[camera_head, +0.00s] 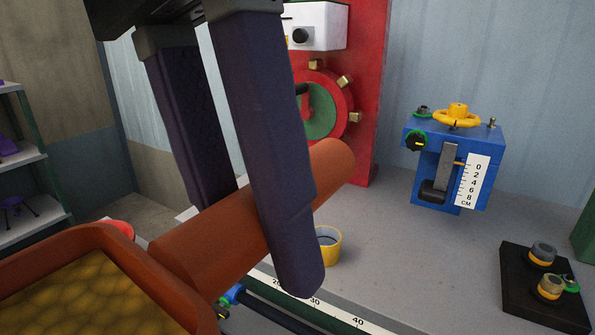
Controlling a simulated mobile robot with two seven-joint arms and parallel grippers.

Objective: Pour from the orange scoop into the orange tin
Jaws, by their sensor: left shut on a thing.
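The orange scoop (110,255) is large and close at the lower left, its bowl cut off by the picture's edge. Lumpy yellow-brown contents (70,300) show inside the bowl. Its thick round handle (330,165) slants up to the right. My left gripper (256,238) comes down from the top and is shut on this handle, one finger in front and one behind. A small yellow-orange tin (332,252) stands upright on the bench behind the front finger, which hides its left part. The scoop is apart from the tin, to its left and nearer. My right gripper is out of view.
A red panel (372,100) with a red-green wheel (325,115) stands behind. A blue gauge device (480,150) is at the right. A black block with knobs (520,290) is at the lower right. A ruler strip (350,318) runs along the front. Grey bench (410,250) is clear between.

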